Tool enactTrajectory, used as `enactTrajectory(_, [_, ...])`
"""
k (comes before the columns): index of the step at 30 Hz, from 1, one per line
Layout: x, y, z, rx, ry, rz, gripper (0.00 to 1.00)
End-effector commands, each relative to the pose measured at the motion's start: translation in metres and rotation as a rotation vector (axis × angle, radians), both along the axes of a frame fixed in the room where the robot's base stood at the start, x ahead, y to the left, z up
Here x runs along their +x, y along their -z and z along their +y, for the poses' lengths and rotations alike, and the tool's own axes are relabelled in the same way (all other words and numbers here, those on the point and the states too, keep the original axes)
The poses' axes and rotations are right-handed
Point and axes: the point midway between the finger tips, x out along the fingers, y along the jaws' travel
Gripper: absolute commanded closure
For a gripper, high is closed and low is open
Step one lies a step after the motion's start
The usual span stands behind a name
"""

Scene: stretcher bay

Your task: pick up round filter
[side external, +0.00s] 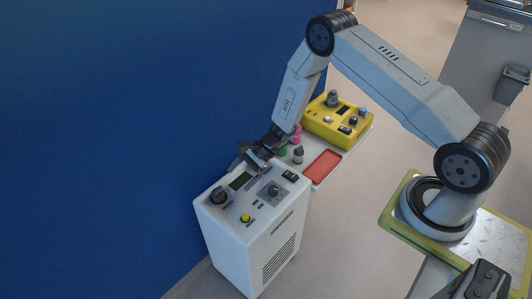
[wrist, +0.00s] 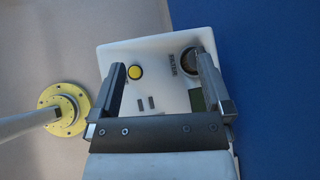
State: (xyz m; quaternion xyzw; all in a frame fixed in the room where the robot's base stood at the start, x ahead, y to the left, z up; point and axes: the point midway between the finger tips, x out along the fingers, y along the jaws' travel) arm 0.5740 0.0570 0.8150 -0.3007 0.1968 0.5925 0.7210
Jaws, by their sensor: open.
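The round filter (side external: 219,196) is a dark round piece on the top panel of a white cabinet (side external: 255,235), near its left corner in the side external view. In the wrist view the filter (wrist: 187,62) sits at the upper right of the panel, beside small lettering, partly covered by my right finger. My gripper (side external: 258,163) is above the back of the cabinet top in the side view, apart from the filter. In the wrist view my gripper (wrist: 158,65) is open, with wide-set fingers and nothing between them but the panel below.
The panel also has a yellow button (side external: 245,218), a grey dial (side external: 272,190) and a dark display (side external: 240,181). Behind it, a yellow device (side external: 338,122), small bottles and a red tray (side external: 322,167) stand on a pale surface. A blue wall (side external: 100,130) rises close on the left.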

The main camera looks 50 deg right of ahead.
Motion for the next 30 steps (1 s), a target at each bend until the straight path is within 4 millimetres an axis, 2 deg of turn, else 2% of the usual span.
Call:
enactTrajectory(1, [0.003,0.012,-0.001,0.030,0.045,0.013,0.00])
enactTrajectory(12, [0.030,0.082,-0.017,0.252,0.399,0.049,0.00])
enactTrajectory(18, [0.036,0.111,-0.029,0.340,0.554,0.048,0.00])
enactTrajectory(24, [0.037,0.123,-0.036,0.378,0.621,0.042,0.00])
enactTrajectory(30, [0.038,0.124,-0.036,0.381,0.628,0.041,0.00])
